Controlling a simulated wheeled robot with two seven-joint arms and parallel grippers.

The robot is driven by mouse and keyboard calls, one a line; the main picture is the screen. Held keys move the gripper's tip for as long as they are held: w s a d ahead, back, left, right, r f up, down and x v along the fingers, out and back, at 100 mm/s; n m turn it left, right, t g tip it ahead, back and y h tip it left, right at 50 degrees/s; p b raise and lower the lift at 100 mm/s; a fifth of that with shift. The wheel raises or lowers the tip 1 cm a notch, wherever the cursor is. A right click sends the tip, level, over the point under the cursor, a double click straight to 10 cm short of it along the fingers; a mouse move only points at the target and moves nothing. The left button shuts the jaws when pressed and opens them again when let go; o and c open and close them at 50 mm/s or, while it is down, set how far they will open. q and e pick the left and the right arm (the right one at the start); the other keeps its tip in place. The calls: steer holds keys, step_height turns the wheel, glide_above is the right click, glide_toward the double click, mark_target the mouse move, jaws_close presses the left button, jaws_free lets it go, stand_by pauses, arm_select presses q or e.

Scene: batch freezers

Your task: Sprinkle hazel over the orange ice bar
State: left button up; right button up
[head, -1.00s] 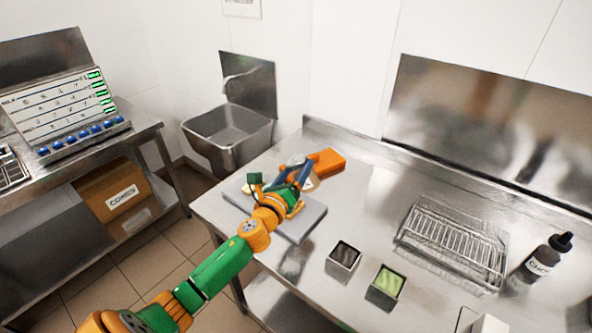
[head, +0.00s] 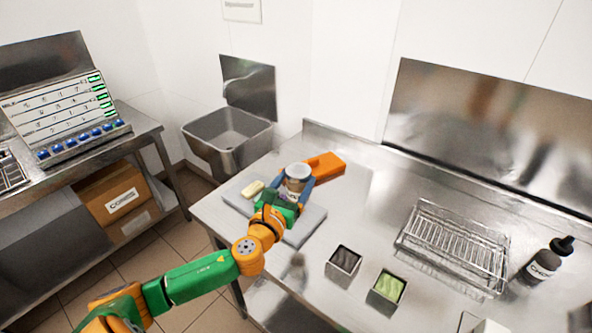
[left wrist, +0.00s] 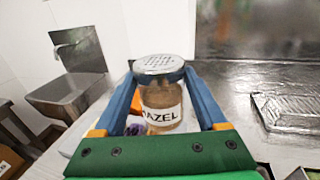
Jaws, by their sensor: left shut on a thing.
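My left gripper (head: 294,182) is shut on the hazel shaker (head: 298,171), a clear jar with brown contents and a perforated metal lid. In the left wrist view the shaker (left wrist: 162,97) stands upright between the blue fingers, its HAZEL label facing the camera. The gripper holds it over the grey board (head: 308,224) at the table's left end. A pale cream bar (head: 252,189) lies on the board, left of the shaker. My right gripper is not in view.
An orange block (head: 325,165) lies behind the board. Dark (head: 344,260) and green-filled (head: 387,288) small containers stand right of it. Further right are a wire rack (head: 455,246) and a dark bottle (head: 546,262). A sink (head: 228,133) is behind left.

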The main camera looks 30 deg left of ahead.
arm_select(q)
steer(key=s+d, duration=0.5)
steer(key=s, duration=0.4)
steer(key=shift+w, duration=0.1)
